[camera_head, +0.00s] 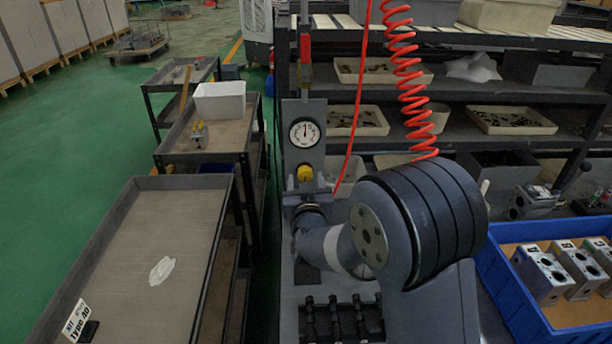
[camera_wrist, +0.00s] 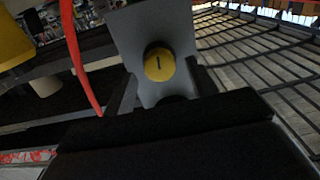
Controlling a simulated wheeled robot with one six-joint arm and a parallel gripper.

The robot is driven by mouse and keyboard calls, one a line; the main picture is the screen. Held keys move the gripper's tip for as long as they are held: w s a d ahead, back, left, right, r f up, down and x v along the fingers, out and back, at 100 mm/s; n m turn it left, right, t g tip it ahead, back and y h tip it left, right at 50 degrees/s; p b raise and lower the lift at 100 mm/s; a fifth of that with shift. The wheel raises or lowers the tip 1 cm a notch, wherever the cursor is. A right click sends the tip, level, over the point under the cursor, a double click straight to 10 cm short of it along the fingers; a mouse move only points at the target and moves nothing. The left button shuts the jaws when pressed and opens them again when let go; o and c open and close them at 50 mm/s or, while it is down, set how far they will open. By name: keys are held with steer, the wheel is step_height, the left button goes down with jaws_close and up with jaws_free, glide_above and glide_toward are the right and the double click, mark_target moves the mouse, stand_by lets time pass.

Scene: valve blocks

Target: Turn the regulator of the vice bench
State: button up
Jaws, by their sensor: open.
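The regulator's yellow round knob (camera_head: 305,173) is on the grey upright panel (camera_head: 290,157) of the vice bench, below a round white pressure gauge (camera_head: 304,133). In the wrist view the knob (camera_wrist: 159,65) faces the camera and shows a short dark mark on its face. My gripper (camera_head: 305,186) is just in front of and slightly below the knob, partly hidden behind my wrist. In the wrist view my gripper (camera_wrist: 163,84) is open, with one dark finger on each side of the knob. I cannot tell whether the fingers touch it.
A red coiled hose (camera_head: 408,85) and a thin red hose (camera_head: 352,150) hang right of the panel. A blue crate (camera_head: 500,290) with valve blocks (camera_head: 541,274) is at right. A grey cart (camera_head: 140,230) stands at left. Shelves with trays (camera_head: 498,120) are behind.

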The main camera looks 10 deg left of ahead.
steer(key=shift+w+a, duration=0.15)
steer(key=shift+w, duration=0.45)
steer(key=shift+c, duration=0.5)
steer(key=c, duration=0.9)
steer(key=shift+f+n+b, duration=0.15)
steer(key=shift+n+b, duration=0.45)
steer(key=shift+b, duration=0.05)
steer(key=shift+n, duration=0.6)
steer(key=o, duration=1)
steer(key=shift+s, duration=0.15)
